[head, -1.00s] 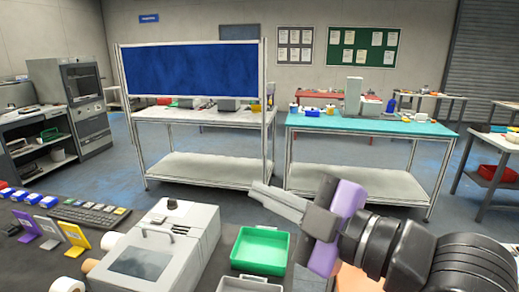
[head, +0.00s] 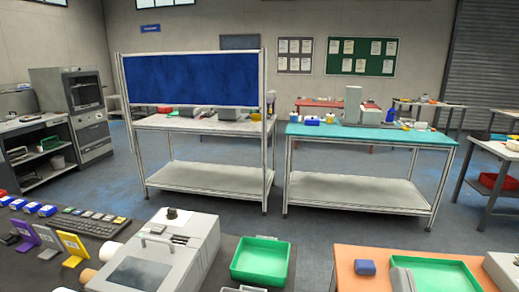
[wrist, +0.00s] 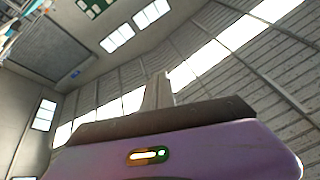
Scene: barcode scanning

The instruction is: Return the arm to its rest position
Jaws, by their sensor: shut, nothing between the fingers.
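My gripper (wrist: 160,90) shows only in the wrist view, where its fingers are together with nothing between them. It points up toward the ceiling and upper walls, and no object is near its fingertips. The purple body of my gripper fills the lower part of that view. My arm is out of the head view.
In the head view, a grey machine (head: 165,250), a green tray (head: 260,262) and a keyboard (head: 92,222) are on the dark near table. Open floor lies beyond.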

